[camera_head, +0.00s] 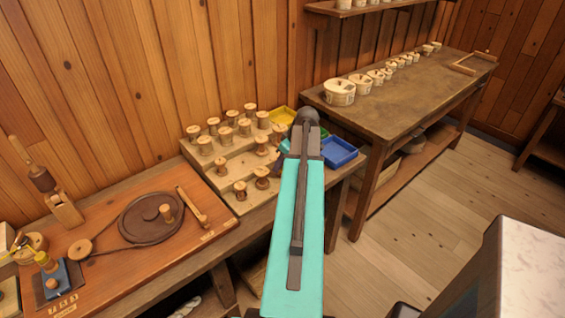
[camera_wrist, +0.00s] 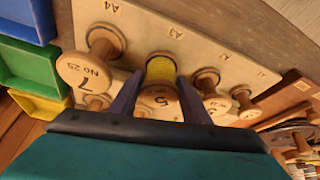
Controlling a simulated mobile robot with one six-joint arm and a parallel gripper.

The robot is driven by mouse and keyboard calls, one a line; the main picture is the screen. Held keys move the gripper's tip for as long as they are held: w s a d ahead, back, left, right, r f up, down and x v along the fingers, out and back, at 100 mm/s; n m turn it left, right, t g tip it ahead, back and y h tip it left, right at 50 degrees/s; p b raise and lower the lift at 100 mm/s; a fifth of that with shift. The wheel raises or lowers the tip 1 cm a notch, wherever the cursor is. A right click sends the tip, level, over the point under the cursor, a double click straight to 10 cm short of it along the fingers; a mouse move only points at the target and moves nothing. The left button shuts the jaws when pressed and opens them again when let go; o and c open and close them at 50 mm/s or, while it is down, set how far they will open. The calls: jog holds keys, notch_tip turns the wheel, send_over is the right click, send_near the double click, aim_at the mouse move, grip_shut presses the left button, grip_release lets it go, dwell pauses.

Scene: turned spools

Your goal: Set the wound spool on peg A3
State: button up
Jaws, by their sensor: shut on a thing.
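In the wrist view my gripper (camera_wrist: 160,77) is shut on a spool with yellow thread (camera_wrist: 161,68), one dark finger on each side. The spool's wooden end face, marked 5, points towards the camera. It is in line with the A3 label (camera_wrist: 175,33) on the pale stepped rack (camera_wrist: 140,28). Peg A3 itself is hidden, and I cannot tell whether the spool is seated on it.
A spool marked 7 (camera_wrist: 84,72) stands close on the left, by label A4. Another spool (camera_wrist: 206,80) is close on the right, by A2. More spools crowd the lower row. Blue (camera_head: 338,153) and yellow (camera_head: 283,116) trays sit beside the rack.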

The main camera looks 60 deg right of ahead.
jog(key=shift+f, duration=0.45)
jog(key=o, duration=0.7)
jog(key=shift+o, duration=0.2)
jog(key=shift+r, duration=0.1)
jog(key=p+v, duration=0.5)
jog(key=v, duration=0.5)
jog(key=shift+r, duration=0.4)
dwell(0.5)
jog(key=shift+s, duration=0.15)
dwell(0.8)
